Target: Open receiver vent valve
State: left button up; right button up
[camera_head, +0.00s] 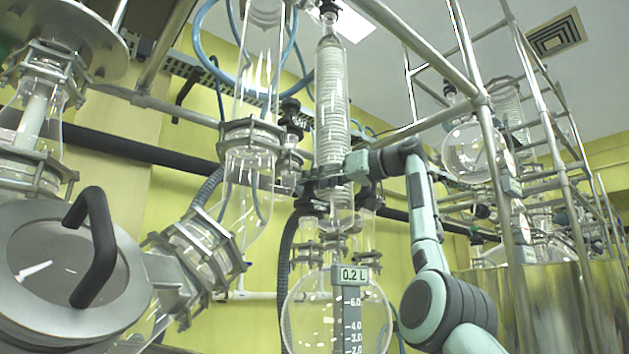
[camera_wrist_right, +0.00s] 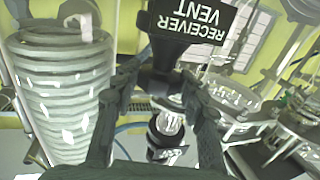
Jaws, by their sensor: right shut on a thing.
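The receiver vent valve shows in the right wrist view as a black handle (camera_wrist_right: 165,72) with an upside-down "RECEIVER VENT" label (camera_wrist_right: 195,22). The two fingers of my right gripper (camera_wrist_right: 158,88) stand on either side of this handle and are shut on it. In the head view my right gripper (camera_head: 312,186) reaches in from the right, in front of the coiled glass column, and the valve is too small and crowded there to make out clearly. My left gripper is not in view.
The coiled glass column (camera_head: 332,100) stands close to my right gripper and fills the left of the wrist view (camera_wrist_right: 60,95). A metal rod frame (camera_head: 490,130) and a round flask (camera_head: 466,150) are at right. A large lid with a black handle (camera_head: 95,245) is at left.

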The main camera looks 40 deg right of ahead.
jog(key=shift+d+r+n+y, duration=0.1)
jog(key=shift+r+n+y, duration=0.05)
jog(key=shift+n+y, duration=0.2)
jog(key=shift+g+y, duration=0.3)
jog(key=shift+y, duration=0.05)
jog(key=o, duration=1.2)
jog(key=shift+c, duration=0.2)
jog(key=v, duration=0.8)
jog(key=shift+w, duration=0.1)
